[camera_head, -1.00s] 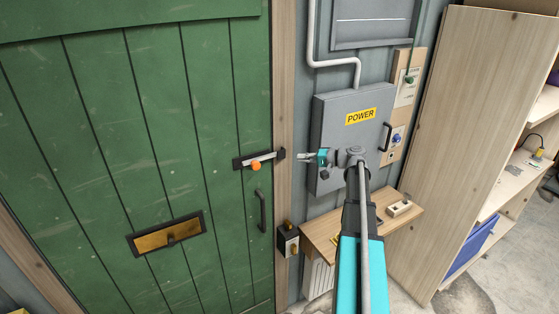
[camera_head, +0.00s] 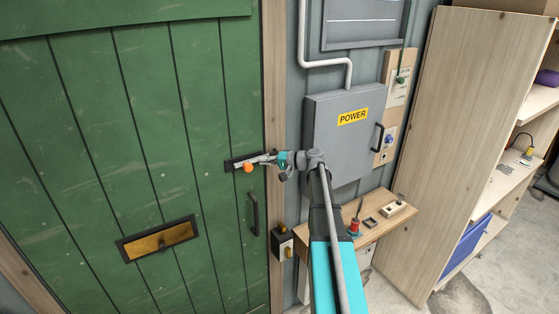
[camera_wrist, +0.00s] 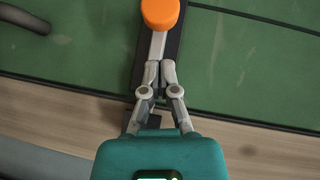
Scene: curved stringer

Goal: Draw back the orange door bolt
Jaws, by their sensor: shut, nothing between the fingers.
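The door bolt's orange knob (camera_head: 248,167) is at the right edge of the green door (camera_head: 130,150). It also shows at the top of the wrist view (camera_wrist: 160,13). A light metal bar runs from the knob along a dark backplate (camera_wrist: 180,60) toward the door frame. My gripper (camera_head: 265,159) is at the bolt, to the right of the knob. In the wrist view my gripper (camera_wrist: 155,66) has its fingertips together over the bar, short of the knob, with nothing held. Whether the fingertips touch the bar I cannot tell. The bolt's frame end is partly hidden behind the gripper.
A grey POWER box (camera_head: 345,135) with a handle is on the wall to the right. A small wooden shelf (camera_head: 385,235) with small items is below it. A dark door handle (camera_head: 254,213) and a brass mail slot (camera_head: 157,239) are lower on the door.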

